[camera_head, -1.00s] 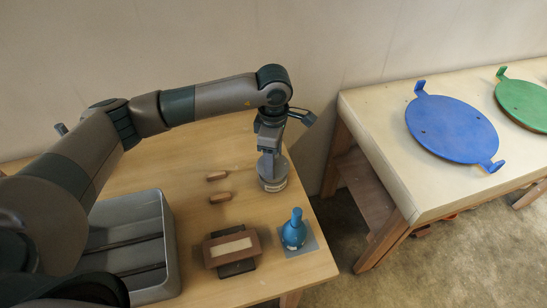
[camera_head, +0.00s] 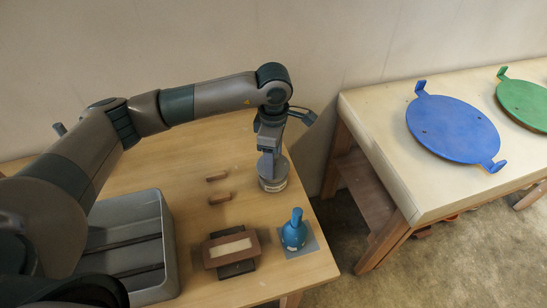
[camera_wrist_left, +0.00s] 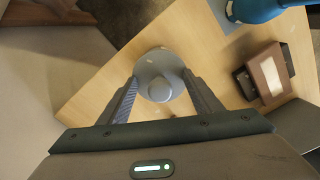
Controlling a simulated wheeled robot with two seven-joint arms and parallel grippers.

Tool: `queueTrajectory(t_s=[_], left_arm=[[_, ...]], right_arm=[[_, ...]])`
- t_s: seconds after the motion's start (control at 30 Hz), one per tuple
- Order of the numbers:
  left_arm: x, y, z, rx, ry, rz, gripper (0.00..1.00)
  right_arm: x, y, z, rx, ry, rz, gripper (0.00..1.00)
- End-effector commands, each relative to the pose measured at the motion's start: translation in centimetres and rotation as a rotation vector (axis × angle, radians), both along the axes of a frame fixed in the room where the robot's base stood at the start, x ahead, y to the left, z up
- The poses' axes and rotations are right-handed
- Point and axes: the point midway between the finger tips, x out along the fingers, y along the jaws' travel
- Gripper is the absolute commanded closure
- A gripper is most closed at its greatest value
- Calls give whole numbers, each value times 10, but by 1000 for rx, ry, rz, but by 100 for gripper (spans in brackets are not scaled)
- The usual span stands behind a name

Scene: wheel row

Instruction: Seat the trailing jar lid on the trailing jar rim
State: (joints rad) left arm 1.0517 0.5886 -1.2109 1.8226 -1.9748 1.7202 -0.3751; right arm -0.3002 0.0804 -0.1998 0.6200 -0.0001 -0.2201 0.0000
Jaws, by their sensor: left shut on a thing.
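My left gripper (camera_head: 270,150) points down at the grey jar (camera_head: 273,184) near the table's right side. It is shut on the jar lid (camera_head: 273,165). In the left wrist view, the lid's round knob (camera_wrist_left: 160,91) sits between the fingertips (camera_wrist_left: 160,85), with the grey lid disc (camera_wrist_left: 158,62) beyond it. The lid lies over the jar top and looks level. I cannot tell whether it fully touches the rim, which the lid hides. My right gripper is not in view.
A blue flask (camera_head: 293,234) stands on a grey square mat near the front right. A brown block (camera_head: 231,248) sits beside it. A grey bin (camera_head: 168,240) is at the left. Another table (camera_head: 380,120) holds blue and green discs.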

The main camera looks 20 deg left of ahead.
Motion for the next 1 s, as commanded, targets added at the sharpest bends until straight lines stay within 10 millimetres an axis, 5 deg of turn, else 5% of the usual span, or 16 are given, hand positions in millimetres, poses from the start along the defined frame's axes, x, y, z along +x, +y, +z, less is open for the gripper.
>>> queueTrajectory(t_s=[1.0], left_arm=[[0, 0, -5, 0, 0, 0, 63]], right_arm=[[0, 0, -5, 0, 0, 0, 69]])
